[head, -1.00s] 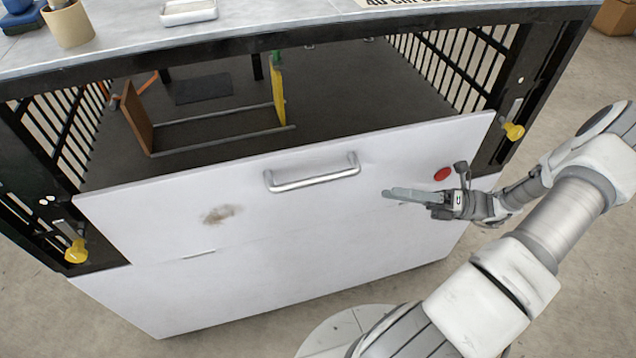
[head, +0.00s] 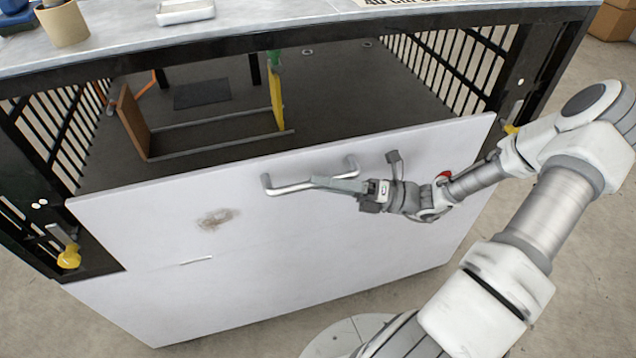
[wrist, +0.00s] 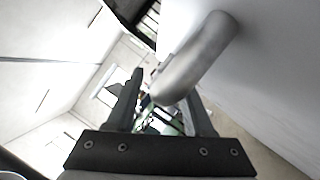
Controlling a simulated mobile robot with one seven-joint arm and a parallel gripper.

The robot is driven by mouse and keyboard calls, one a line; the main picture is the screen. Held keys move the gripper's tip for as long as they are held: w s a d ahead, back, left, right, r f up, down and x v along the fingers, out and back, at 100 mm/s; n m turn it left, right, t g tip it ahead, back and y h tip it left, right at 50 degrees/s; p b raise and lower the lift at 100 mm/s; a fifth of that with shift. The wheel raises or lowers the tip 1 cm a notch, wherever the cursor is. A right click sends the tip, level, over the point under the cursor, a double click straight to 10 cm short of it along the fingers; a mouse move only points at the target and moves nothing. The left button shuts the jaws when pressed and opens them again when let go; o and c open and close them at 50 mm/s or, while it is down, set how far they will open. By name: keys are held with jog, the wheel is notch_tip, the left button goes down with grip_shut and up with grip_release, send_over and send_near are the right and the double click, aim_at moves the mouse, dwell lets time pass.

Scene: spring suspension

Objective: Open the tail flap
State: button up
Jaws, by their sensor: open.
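The tail flap (head: 160,235) is a large white panel across the front of the black frame, with a brown smudge on it. Its top edge lies below the frame's top, and the inside shows above it. Its grey bar handle (head: 290,188) sits near the top edge. My gripper (head: 318,183) is open, its fingers reaching from the right across the handle's bar. In the wrist view the handle (wrist: 200,55) appears large, running between and beyond the open fingers of my gripper (wrist: 162,78). Whether the fingers touch it I cannot tell.
A yellow latch (head: 68,257) is on the left post; another yellow latch (head: 511,129) on the right is partly behind my arm. A grey top (head: 250,32) holds a cup (head: 62,24) and a white tray (head: 186,12). The floor at lower left is clear.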

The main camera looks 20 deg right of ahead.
jog(key=shift+w+a+r, duration=0.15)
jog(key=shift+a, duration=0.35)
grip_shut()
dwell(1.2)
